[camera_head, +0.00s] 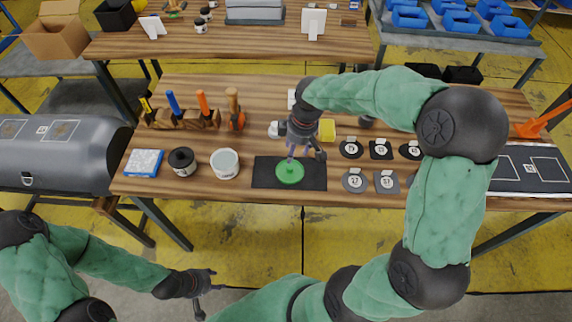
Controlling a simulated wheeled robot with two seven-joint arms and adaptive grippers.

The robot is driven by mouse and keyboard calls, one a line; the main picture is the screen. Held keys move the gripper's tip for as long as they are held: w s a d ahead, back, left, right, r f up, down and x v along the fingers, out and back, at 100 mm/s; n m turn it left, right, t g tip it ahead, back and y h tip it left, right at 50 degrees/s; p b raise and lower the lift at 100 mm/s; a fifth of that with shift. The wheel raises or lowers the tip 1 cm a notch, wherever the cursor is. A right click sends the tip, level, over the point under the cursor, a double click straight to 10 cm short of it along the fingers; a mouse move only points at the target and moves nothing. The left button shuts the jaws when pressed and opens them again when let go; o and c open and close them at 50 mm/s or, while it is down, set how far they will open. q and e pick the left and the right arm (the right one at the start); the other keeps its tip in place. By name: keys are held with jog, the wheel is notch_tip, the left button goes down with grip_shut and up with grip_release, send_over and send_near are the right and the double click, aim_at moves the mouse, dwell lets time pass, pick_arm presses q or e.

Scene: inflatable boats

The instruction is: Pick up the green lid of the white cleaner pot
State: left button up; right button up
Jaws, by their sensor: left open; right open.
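The green lid (289,173) lies flat on a black mat (316,184) near the front edge of the wooden table. An open-topped white pot (225,165) stands just left of the mat. My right gripper (306,157) is open and points down, close above the lid's far right side. One of its fingers overlaps the lid's far part in the picture. I cannot tell whether it touches the lid. My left gripper (211,289) is open and empty, low in front of the table, away from the lid.
Left of the pot are a dark pot (183,161) and a blue-and-white box (144,163). A tool rack (180,119) stands behind them. Round and square dark gaskets (355,181) lie to the right. A yellow block (327,130) sits behind my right gripper.

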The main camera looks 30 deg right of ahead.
jog(key=b, duration=0.2)
send_over(290, 167)
jog(key=f, duration=0.3)
jog(key=s+f, duration=0.1)
jog(key=f, duration=0.1)
jog(key=shift+d, duration=0.25)
jog(key=f, duration=0.1)
jog(key=f+b, duration=0.1)
jog(key=f, duration=0.1)
jog(key=w+f+b, duration=0.1)
jog(key=f, duration=0.1)
jog(key=shift+a, duration=0.15)
jog(key=c, duration=1)
